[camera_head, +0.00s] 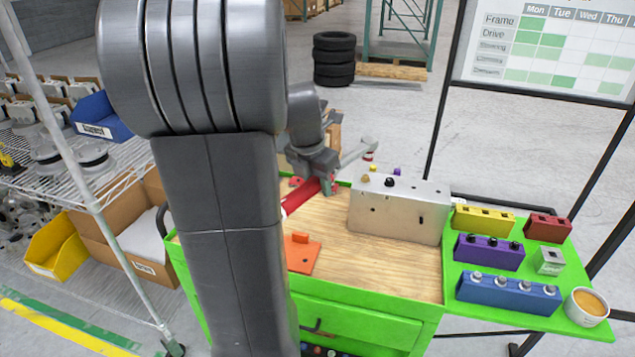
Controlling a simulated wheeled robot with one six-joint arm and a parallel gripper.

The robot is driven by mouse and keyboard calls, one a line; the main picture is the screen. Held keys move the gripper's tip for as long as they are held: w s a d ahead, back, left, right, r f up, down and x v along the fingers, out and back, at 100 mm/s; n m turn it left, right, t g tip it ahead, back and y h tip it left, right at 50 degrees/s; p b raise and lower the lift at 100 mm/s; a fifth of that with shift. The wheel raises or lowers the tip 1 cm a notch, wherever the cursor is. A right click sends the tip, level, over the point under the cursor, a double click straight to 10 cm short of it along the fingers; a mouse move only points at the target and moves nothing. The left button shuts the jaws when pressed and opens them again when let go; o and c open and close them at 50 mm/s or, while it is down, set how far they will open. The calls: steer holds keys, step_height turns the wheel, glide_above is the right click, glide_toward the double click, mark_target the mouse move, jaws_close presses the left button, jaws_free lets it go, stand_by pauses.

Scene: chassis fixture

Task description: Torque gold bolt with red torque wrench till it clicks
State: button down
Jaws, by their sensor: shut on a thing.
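The red torque wrench (300,197) has its red handle slanting up to the right behind my arm's large front link. My gripper (328,186) is shut on the red torque wrench, left of the grey metal chassis block (398,219). A grey bar reaches right from near the gripper, with a red-and-white piece below its end; I cannot tell whether it belongs to the wrench. The gold bolt (365,179) stands on the block's top at the left end. The bar's end appears above the gold bolt in the picture, and I see no contact.
A black bolt (389,182) stands right of the gold one. An orange fixture (301,253) lies on the wooden bench top (385,268). Yellow (483,220), purple (489,251), blue (508,292) and red (548,227) holders stand on the green side shelf, with a white cup (586,307).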

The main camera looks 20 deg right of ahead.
steer(key=b+x, duration=0.3)
steer(key=x, duration=0.1)
steer(key=shift+s+a+f+b, duration=0.15)
steer(key=shift+s+a+b, duration=0.15)
steer(key=shift+a+b, duration=0.1)
steer(key=shift+b+x, duration=0.4)
steer(key=shift+x, duration=0.65)
stand_by(0.3)
steer(key=shift+a, duration=0.3)
steer(key=shift+w+a+f+m, duration=0.1)
steer(key=shift+w+a+m, duration=0.2)
steer(key=shift+w, duration=0.1)
steer(key=shift+w+a, duration=0.1)
steer(key=shift+w+a+p, duration=0.1)
steer(key=shift+w+p, duration=0.05)
steer(key=shift+p, duration=0.15)
steer(key=shift+w+a+m, duration=0.25)
steer(key=shift+w+m, duration=0.15)
steer(key=shift+w, duration=0.05)
steer(key=shift+w+a+p, duration=0.15)
steer(key=shift+w+p, duration=0.1)
steer(key=shift+p, duration=0.05)
stand_by(0.3)
